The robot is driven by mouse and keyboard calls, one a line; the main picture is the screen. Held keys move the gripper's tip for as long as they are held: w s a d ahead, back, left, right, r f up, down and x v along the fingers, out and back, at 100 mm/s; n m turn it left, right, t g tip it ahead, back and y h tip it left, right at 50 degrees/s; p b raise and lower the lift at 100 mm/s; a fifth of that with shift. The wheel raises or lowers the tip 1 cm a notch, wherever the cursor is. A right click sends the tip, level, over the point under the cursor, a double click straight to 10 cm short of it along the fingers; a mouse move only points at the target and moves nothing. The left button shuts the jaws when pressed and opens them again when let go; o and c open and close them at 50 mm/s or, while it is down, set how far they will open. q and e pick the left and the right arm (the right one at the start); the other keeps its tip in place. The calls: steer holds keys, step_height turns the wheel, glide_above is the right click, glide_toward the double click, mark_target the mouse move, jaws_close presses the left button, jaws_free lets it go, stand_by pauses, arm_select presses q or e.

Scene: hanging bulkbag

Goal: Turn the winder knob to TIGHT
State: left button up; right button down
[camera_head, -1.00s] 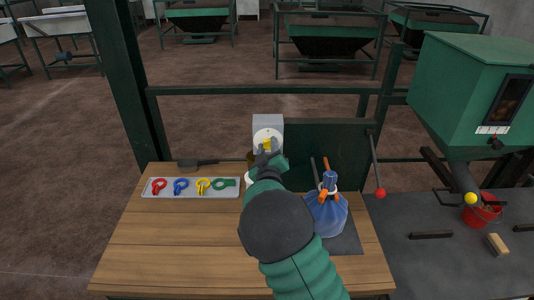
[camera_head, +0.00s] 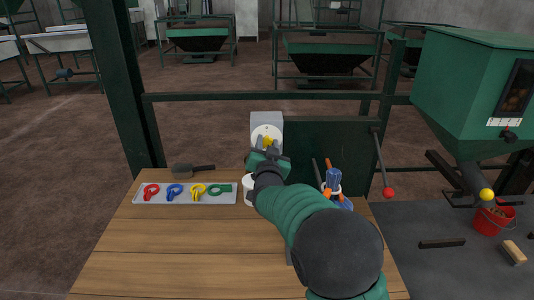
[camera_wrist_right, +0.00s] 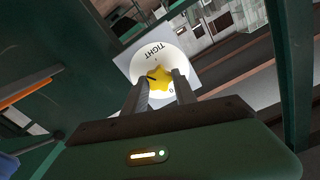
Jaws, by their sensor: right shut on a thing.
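The winder knob is a yellow star-shaped knob (camera_wrist_right: 158,78) on a round white dial (camera_wrist_right: 180,62) fixed to a grey box (camera_head: 262,120). In the right wrist view the word TIGHT stands on the dial's upper side, and a second marking at the lower right is partly hidden. A dark pointer mark shows on the knob's left part. My right gripper (camera_wrist_right: 161,88) is shut on the knob, with one finger on each side. In the head view the right gripper (camera_head: 266,146) is in front of the dial, and the knob (camera_head: 267,139) shows just above it. My left gripper is not in view.
A tray (camera_head: 146,196) with red, blue, yellow and green clips lies on the wooden table (camera_head: 180,250). A dark scoop (camera_head: 190,170) lies behind it. A red-tipped lever (camera_head: 389,192) hangs to the right.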

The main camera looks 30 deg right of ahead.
steer(key=shift+f+m+b, duration=0.15)
steer(key=shift+m+b, duration=1.7)
steer(key=shift+m, duration=0.3)
steer(key=shift+f+m+b, duration=0.2)
steer(key=shift+m+b, duration=1.7)
steer(key=shift+m, duration=0.3)
steer(key=shift+f+m+b, duration=0.15)
steer(key=shift+m+b, duration=1.7)
steer(key=shift+m, duration=0.3)
steer(key=shift+a+r, duration=0.1)
steer(key=c, duration=1.5)
jaws_free()
steer(key=o, duration=0.5)
steer(key=shift+w, duration=0.25)
steer(key=shift+s+r, duration=0.1)
steer(key=shift+s, duration=0.05)
